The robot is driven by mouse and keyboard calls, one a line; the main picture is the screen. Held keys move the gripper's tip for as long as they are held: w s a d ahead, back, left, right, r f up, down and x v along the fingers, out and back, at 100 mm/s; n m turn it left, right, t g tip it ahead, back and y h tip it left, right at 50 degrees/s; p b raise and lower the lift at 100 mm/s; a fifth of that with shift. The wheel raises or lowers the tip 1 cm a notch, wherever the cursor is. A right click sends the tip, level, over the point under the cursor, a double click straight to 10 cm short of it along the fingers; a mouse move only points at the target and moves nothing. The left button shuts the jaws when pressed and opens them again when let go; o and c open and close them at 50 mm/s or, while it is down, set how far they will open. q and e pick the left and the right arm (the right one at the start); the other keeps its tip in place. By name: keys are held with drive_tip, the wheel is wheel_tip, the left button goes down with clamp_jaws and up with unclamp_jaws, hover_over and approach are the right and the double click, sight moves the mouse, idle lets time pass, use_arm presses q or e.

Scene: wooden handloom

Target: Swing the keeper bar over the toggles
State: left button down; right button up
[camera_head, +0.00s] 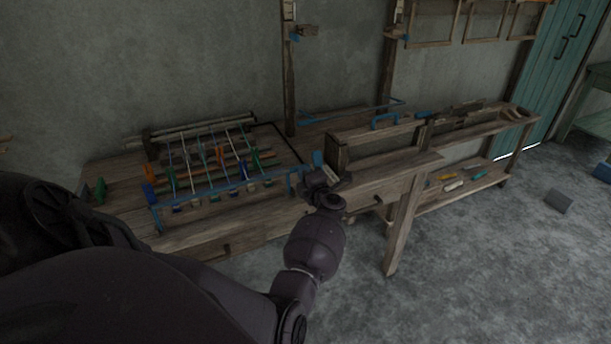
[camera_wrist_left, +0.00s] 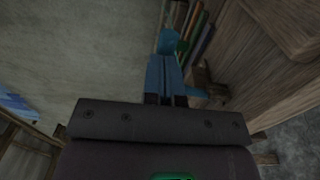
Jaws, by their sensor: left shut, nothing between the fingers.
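A long blue bar (camera_head: 222,190), apparently the keeper bar, runs along the front of the loom bed, with upright end pieces. Several small coloured toggles (camera_head: 172,182) in blue, orange and green stand in rows beside and behind it. I cannot tell whether the bar touches them. My left gripper (camera_head: 318,158) is just right of the bar's right end, its blue fingers shut and empty. In the left wrist view, the shut fingers (camera_wrist_left: 165,72) point at a blue piece (camera_wrist_left: 172,40) close to their tips; contact is unclear. My right gripper is out of view.
The loom's wooden bench (camera_head: 120,172) extends under the toggles, and wooden posts (camera_head: 288,80) rise behind. A raised wooden frame with a blue handle (camera_head: 385,120) stands to the right. A lower shelf (camera_head: 468,184) holds small coloured items.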

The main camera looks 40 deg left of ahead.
use_arm(q)
drive_tip(key=shift+b+x, duration=0.3)
drive_tip(key=shift+x, duration=1.65)
drive_tip(key=shift+a, duration=0.1)
drive_tip(key=shift+f, duration=0.1)
